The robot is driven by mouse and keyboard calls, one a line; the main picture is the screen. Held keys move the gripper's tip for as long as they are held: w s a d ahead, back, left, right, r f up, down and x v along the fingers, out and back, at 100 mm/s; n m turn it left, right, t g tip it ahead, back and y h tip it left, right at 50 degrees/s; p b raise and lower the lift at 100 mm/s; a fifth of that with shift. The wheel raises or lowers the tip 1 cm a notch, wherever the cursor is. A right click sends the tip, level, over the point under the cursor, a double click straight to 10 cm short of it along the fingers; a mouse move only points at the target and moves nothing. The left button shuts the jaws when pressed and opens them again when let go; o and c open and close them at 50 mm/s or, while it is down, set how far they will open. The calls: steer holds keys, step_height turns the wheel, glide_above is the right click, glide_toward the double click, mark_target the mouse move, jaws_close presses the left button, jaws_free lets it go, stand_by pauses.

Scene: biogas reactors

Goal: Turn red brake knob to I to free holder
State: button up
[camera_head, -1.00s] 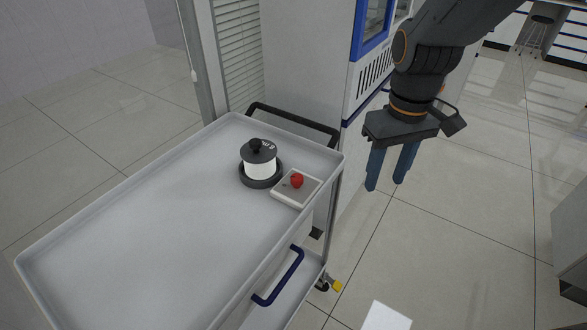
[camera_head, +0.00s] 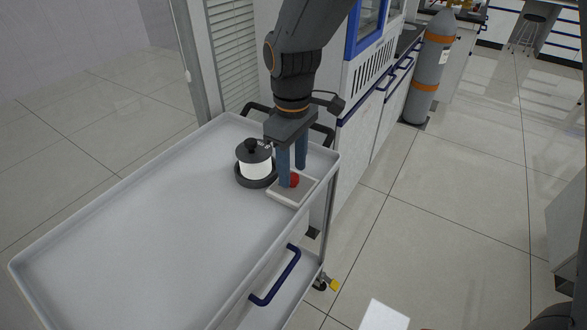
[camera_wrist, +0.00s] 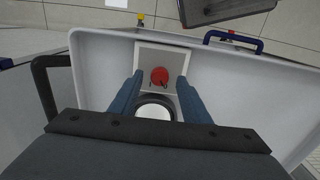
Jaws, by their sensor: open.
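The red brake knob (camera_head: 294,180) sits on a small white square plate (camera_head: 281,199) on the cart top. In the wrist view the knob (camera_wrist: 159,76) is a round red disc, roughly centred between the two blue fingers. My gripper (camera_head: 293,178) is open and points down above the plate, with a finger to either side of the knob. In the head view one finger partly hides the knob. The holder (camera_head: 256,183) is a dark round base beside the plate, carrying a white cylinder (camera_head: 255,169) with a black knobbed lid. Any markings by the knob are too small to read.
The grey cart tray (camera_head: 130,225) has a raised rim and is bare toward the front left. A black handle (camera_head: 255,110) stands at its far end and a blue handle (camera_head: 276,276) on its side. A cabinet (camera_head: 365,140) and a gas cylinder (camera_head: 428,70) stand behind.

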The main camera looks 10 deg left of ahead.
steer(key=shift+f, duration=0.6)
steer(key=shift+d, duration=0.1)
steer(key=c, duration=1)
steer(key=shift+c, duration=0.2)
